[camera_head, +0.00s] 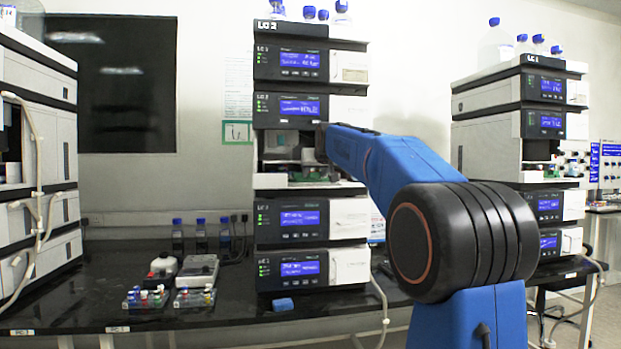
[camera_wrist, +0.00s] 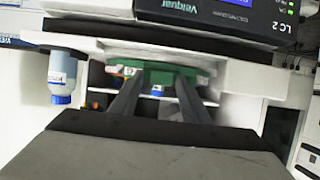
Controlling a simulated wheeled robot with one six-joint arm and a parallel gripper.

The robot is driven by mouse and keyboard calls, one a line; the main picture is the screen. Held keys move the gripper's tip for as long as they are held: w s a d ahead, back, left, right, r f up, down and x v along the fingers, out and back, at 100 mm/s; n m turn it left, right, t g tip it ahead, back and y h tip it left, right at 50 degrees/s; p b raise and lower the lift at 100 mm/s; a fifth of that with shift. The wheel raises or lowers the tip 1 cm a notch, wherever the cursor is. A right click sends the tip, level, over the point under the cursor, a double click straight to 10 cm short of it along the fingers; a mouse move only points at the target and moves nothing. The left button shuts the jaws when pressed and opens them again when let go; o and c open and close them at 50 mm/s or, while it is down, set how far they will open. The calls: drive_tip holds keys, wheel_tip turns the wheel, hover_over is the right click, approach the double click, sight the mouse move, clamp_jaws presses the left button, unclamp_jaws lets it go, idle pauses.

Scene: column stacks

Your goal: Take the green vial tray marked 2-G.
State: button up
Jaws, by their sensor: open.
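A green tray (camera_wrist: 160,72) sits inside the open middle bay of the LC 2 column stack, on a pale ledge under the Velquor display. Green also shows low in that bay in the head view, partly hidden by my arm. No 2-G marking is readable. My gripper (camera_wrist: 157,88) is open, its two dark fingers reaching into the bay with their tips apart, at the near edge of the tray. I cannot tell whether they touch it. In the head view my blue arm reaches to the bay and mostly hides the gripper.
The bay lies between stacked LC 2 modules (camera_head: 290,217). A blue-capped bottle (camera_wrist: 62,75) is left of the fingers in the wrist view. Two vial racks (camera_head: 146,299) (camera_head: 195,298) and a small blue block (camera_head: 283,304) lie on the black bench. The LC 1 stack (camera_head: 490,130) stands right.

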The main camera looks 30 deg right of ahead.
drive_tip(key=c, duration=0.9)
drive_tip(key=shift+c, duration=0.5)
drive_tip(key=shift+r, duration=0.15)
